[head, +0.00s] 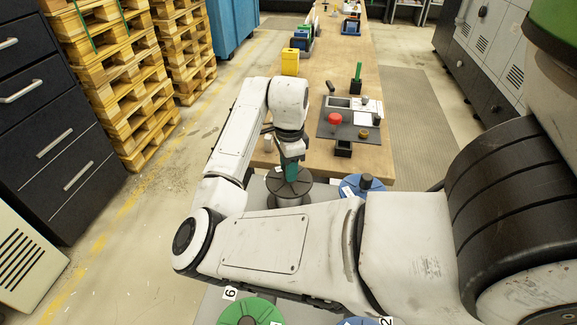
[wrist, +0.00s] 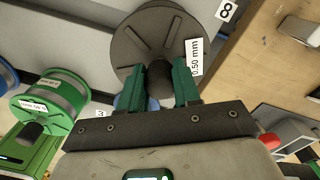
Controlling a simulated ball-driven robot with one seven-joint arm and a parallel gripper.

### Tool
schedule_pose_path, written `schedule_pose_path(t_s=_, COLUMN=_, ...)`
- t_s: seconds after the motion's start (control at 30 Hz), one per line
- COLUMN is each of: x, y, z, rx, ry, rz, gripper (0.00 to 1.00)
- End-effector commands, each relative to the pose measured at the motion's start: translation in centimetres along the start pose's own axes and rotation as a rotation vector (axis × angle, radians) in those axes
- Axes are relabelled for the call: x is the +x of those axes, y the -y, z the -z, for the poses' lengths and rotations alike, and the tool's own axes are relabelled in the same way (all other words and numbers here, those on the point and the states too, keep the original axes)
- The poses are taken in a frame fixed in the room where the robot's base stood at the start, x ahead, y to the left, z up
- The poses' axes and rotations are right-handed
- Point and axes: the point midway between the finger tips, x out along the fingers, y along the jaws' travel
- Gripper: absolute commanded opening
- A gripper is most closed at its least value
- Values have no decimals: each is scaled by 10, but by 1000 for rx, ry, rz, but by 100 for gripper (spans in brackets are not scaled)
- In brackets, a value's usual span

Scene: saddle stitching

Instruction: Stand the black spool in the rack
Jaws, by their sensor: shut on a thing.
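The black spool (wrist: 133,45) has a dark ribbed flange, a round black centre knob and a white "0.50 mm" label. My gripper (wrist: 160,74) has its two green fingers shut on that knob, one on each side. In the head view the black spool (head: 291,195) hangs below my gripper (head: 291,168), its flange up and its grey side showing. The grey rack (head: 258,187) lies under and around it, with number labels such as "8" (wrist: 226,10). I cannot tell whether the spool's underside touches the rack; it is hidden.
A blue spool (head: 350,184) stands right of the black one. A green spool (head: 235,311) and another blue spool (head: 352,322) are nearer, partly behind my arm. A wooden bench (head: 310,120) with a dark mat (head: 372,134) and a red knob (head: 334,119) lies beyond.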

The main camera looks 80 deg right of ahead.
Motion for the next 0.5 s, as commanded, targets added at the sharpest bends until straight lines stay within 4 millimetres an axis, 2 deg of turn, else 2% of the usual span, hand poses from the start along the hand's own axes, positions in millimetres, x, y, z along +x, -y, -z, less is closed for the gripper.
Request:
schedule_pose_path(t_s=0.17, x=2, y=0, z=0, rx=0, ry=-1, rz=2, gripper=0)
schedule_pose_path(t_s=0.2, x=2, y=0, z=0, rx=0, ry=-1, rz=2, gripper=33)
schedule_pose_path(t_s=0.5, x=3, y=0, z=0, rx=0, ry=-1, rz=1, gripper=62)
